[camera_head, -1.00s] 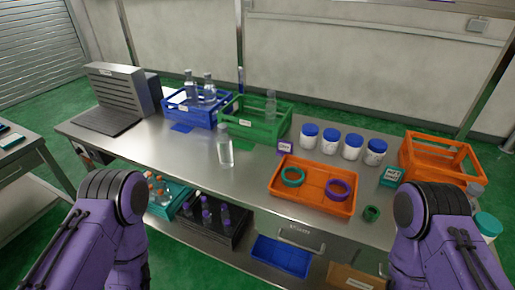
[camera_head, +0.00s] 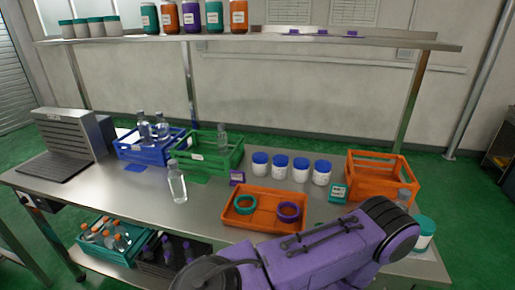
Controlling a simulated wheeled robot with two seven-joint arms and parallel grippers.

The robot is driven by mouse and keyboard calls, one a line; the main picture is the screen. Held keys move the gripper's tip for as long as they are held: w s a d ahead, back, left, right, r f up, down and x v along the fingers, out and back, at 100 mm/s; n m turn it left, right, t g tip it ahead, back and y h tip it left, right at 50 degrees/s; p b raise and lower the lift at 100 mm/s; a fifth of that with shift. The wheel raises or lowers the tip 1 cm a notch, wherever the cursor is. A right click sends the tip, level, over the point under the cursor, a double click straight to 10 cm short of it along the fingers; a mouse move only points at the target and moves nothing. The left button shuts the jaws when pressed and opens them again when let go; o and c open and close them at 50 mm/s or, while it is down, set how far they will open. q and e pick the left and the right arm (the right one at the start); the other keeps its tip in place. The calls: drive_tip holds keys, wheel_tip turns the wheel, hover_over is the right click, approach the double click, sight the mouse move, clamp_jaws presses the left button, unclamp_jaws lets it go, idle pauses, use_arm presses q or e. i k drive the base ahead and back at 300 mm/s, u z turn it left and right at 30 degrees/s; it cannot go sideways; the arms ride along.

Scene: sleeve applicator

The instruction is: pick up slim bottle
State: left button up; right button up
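A clear bottle (camera_head: 177,184) stands upright and alone on the steel table, left of the orange tray. Another clear bottle (camera_head: 222,138) stands in the green crate (camera_head: 207,163). Clear bottles (camera_head: 162,127) also stand in the blue crate (camera_head: 133,151) behind it to the left. I cannot tell for certain which of these is the slim bottle. A purple link of my own arm crosses the lower right foreground. Neither of my grippers is in view.
The orange tray (camera_head: 236,218) holds a green ring (camera_head: 245,204) and a purple ring (camera_head: 288,211). Blue-lidded white jars (camera_head: 281,167) stand behind it. An orange crate (camera_head: 381,170) is at the right, a grey machine (camera_head: 66,140) at the left. A shelf (camera_head: 270,38) with containers spans above.

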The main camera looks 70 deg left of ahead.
sight(175, 176)
drive_tip(key=z, duration=0.55)
drive_tip(key=k, duration=0.9)
drive_tip(key=u, duration=1.05)
